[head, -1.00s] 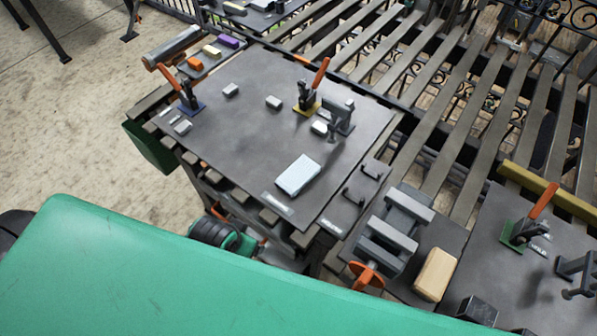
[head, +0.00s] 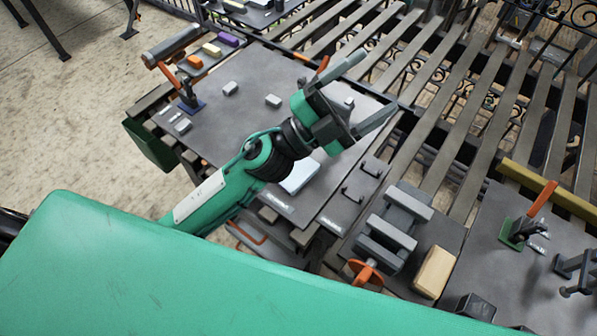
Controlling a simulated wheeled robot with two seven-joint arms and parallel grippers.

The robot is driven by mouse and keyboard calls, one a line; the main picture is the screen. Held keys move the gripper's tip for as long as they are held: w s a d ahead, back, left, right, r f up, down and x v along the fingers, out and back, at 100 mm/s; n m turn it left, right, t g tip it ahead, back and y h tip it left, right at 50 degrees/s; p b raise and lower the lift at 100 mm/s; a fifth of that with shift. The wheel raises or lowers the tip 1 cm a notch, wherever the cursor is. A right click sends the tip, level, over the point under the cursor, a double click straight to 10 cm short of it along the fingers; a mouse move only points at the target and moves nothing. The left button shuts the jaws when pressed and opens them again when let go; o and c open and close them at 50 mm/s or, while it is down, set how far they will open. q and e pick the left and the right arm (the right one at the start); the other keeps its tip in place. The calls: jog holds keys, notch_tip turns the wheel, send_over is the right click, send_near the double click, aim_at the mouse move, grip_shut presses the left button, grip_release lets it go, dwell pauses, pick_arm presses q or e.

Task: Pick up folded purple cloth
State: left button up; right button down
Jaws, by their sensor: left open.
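The folded purple cloth (head: 228,40) is a small purple bundle at the far left corner of the dark worktable (head: 262,75). It lies in a row with a yellow piece (head: 211,49) and an orange piece (head: 195,61). My left gripper (head: 376,82) is open and empty above the right side of the worktable, well to the right of the cloth and apart from it. Its fingers point to the upper right. My right gripper is not in view.
An orange-handled clamp (head: 185,88) stands near the cloth's row. Small grey blocks (head: 231,88) lie on the worktable. A pale block (head: 299,178) is partly hidden by my left arm. A grey vise (head: 391,232) stands at the right.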

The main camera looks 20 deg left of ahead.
pick_arm(q)
jog(key=s+d+f+m+g+h, duration=0.15)
jog(key=s+d+m+g, duration=0.3)
jog(key=m+g, duration=0.55)
jog(key=m+g+y+p, duration=0.2)
jog(key=m+g+y, duration=0.35)
jog(key=y, duration=1.55)
send_over(292, 177)
jog(key=shift+m+t, duration=0.55)
jog(key=shift+m, duration=0.2)
notch_tip(292, 177, down, 27)
jog(key=shift+r, duration=0.2)
jog(key=shift+f, duration=0.3)
jog(key=shift+f+p, duration=0.5)
jog(key=shift+p, duration=0.25)
notch_tip(292, 177, down, 3)
jog(key=shift+f+p, duration=0.15)
jog(key=shift+p, duration=0.7)
jog(key=shift+f, duration=0.5)
jog(key=c, duration=1.1)
